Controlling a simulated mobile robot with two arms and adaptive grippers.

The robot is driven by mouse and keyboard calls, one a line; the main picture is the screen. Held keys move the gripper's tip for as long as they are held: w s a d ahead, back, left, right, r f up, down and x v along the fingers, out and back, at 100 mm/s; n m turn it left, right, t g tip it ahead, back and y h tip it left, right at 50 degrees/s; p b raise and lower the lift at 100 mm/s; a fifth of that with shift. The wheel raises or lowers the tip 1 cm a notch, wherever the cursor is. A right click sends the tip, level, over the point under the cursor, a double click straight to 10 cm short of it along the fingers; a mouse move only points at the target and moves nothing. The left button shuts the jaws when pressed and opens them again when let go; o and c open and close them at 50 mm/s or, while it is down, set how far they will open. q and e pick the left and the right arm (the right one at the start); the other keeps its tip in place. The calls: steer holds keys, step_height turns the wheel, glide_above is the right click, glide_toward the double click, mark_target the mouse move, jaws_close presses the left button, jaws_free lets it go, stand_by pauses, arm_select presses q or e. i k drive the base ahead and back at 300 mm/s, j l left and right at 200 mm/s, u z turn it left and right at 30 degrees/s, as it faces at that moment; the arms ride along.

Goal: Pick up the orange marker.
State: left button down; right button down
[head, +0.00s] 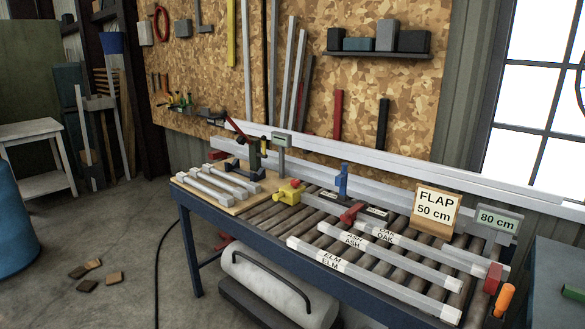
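An orange cylinder (505,300), which looks like the orange marker, shows at the lower right in the head view. It stands nearly upright with a slight tilt, beside the right end of the roller table (375,302) and just below a red block (492,278). I cannot tell what it rests on. Neither of my grippers is in view.
Long pale bars labelled ELM (332,261), ASH (353,239) and OAK (387,235) lie across the rollers. A "FLAP 50 cm" sign (435,206) and an "80 cm" display (497,220) stand behind. A dark bench (555,265) is at right. Floor at left is mostly open.

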mark_target(505, 297)
steer(key=z, duration=1.5)
